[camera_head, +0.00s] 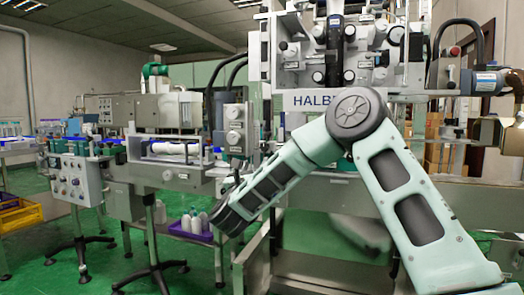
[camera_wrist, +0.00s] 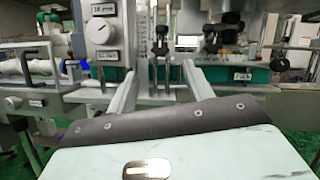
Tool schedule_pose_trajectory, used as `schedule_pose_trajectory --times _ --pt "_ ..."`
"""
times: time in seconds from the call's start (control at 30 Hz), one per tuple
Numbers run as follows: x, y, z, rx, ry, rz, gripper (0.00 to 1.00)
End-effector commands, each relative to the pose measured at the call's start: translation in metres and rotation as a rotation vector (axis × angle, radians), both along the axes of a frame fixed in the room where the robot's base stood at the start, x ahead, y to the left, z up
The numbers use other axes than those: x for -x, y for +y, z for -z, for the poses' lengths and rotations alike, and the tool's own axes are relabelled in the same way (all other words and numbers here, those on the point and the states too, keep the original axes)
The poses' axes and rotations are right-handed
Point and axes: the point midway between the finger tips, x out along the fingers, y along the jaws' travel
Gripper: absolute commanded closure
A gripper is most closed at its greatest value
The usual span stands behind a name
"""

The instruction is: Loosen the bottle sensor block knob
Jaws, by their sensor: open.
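My gripper (camera_wrist: 158,72) is open and empty in the wrist view, its two pale fingers reaching forward, tips apart. Ahead of it, a black knob or clamp (camera_wrist: 160,46) on an upright rod shows between the fingertips. A similar black knob (camera_wrist: 210,44) stands just right of it. No readable label tells me which one is the bottle sensor block knob. Whether either finger touches anything is unclear. In the head view my forearm reaches down to the left and hides the gripper's fingers.
A grey panel with a white dial (camera_wrist: 101,31) stands left of the fingers. Conveyor rails cross behind them. In the head view, the sleeve machine (camera_head: 345,75) rises behind my arm, and a purple tray (camera_head: 180,233) with bottles sits low on the left.

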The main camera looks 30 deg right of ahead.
Motion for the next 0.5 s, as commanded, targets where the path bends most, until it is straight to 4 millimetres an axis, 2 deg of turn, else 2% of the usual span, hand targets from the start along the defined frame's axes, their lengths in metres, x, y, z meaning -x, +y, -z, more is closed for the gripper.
schedule_pose_trajectory --times 0.2,0.5 --pt "-0.029 -0.033 -0.017 0.0 -0.002 0.003 0.49" --pt "-0.06 -0.064 -0.035 0.001 -0.001 0.001 0.49"
